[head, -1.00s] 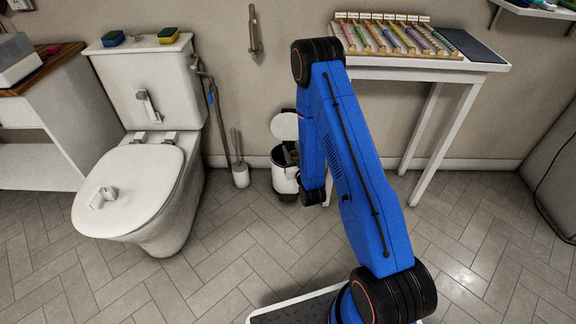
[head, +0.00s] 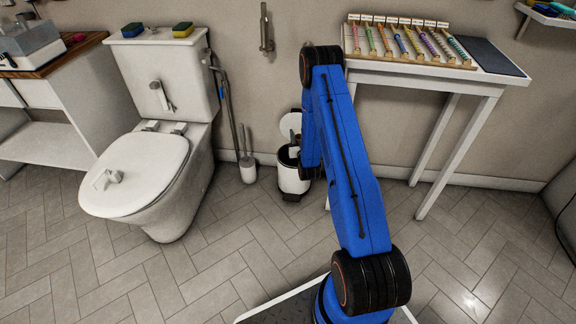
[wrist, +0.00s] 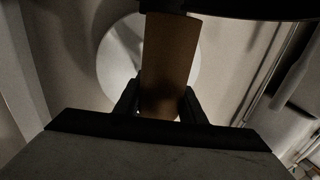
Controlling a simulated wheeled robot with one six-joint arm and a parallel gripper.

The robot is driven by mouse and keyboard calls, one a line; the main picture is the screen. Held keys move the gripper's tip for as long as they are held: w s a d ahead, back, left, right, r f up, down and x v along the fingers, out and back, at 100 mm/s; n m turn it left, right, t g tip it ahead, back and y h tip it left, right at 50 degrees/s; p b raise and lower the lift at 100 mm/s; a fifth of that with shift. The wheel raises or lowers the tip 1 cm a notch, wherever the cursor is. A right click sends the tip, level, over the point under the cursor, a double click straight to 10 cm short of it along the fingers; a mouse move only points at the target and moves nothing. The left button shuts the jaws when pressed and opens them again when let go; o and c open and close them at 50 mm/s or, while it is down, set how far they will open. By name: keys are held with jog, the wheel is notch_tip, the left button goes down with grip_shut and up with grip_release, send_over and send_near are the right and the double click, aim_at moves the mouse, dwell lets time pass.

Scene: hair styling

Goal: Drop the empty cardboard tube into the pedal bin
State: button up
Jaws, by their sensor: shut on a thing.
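The brown cardboard tube (wrist: 168,65) stands between the two dark fingers of my gripper (wrist: 158,105) in the wrist view, and my gripper is shut on it. The white pedal bin (head: 291,180) stands on the floor by the wall in the head view, with its lid (head: 290,124) raised. A pale round shape behind the tube in the wrist view looks like this lid (wrist: 112,55). My arm reaches down beside the bin and hides its right part. In the head view I cannot make out the tube or my fingertips clearly.
The toilet (head: 145,175) and a toilet brush (head: 247,168) stand left of the bin. A white table (head: 485,82) with a rack of coloured rollers (head: 405,42) stands at the right, its legs near my arm. The tiled floor in front is clear.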

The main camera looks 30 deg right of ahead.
jog(key=shift+f, duration=2.85)
jog(key=o, duration=1.1)
jog(key=v, duration=1.7)
jog(key=shift+s+a, duration=0.1)
jog(key=shift+s, duration=0.15)
jog(key=shift+w+r, duration=0.1)
